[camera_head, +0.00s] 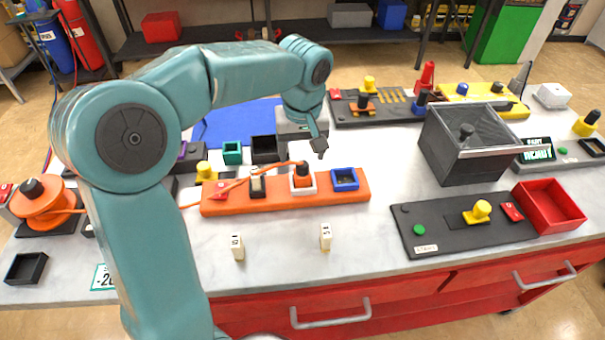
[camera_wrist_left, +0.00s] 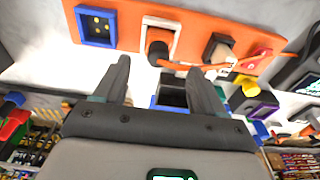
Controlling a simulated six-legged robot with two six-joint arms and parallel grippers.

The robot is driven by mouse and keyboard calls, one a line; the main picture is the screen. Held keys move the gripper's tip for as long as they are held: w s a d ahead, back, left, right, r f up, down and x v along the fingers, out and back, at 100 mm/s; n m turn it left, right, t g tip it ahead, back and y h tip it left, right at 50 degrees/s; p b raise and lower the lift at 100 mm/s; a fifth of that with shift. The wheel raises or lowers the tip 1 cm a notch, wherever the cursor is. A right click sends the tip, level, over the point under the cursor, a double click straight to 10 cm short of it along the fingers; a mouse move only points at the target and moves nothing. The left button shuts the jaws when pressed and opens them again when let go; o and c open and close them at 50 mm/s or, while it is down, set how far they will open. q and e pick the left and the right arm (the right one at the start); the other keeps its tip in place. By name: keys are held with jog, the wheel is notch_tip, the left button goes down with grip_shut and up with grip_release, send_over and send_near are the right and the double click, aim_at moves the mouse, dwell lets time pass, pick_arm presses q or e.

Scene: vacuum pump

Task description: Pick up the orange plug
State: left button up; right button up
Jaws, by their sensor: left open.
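The orange plug (camera_head: 302,170) sits in a white-framed socket on the orange panel (camera_head: 225,207), with an orange cord running left from it. It also shows in the left wrist view (camera_wrist_left: 158,45), with a dark end and the cord beside it. My left gripper (camera_head: 319,148) is above and slightly right of and behind the plug in the head view. Its two fingers are spread apart and empty in the left wrist view (camera_wrist_left: 158,72), apart from the plug, which appears beyond the fingertips. My right gripper is not in view.
A blue socket (camera_head: 345,179) is right of the plug, and a black-and-white socket piece (camera_head: 257,184) is left of it. An orange cord reel (camera_head: 44,203) stands at the far left. A grey open box (camera_head: 465,155) stands to the right. The tabletop front holds two small white blocks.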

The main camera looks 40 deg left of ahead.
aim_at(302, 164)
pick_arm(q)
jog(key=shift+s+d+f, duration=0.15)
jog(key=shift+d+f, duration=0.05)
jog(key=shift+f, duration=0.85)
jog(key=f, duration=0.2)
jog(key=w+a+f, duration=0.1)
jog(key=f, duration=0.1)
jog(key=shift+p, duration=0.3)
jog(key=shift+f, duration=0.5)
jog(key=c, duration=1.1)
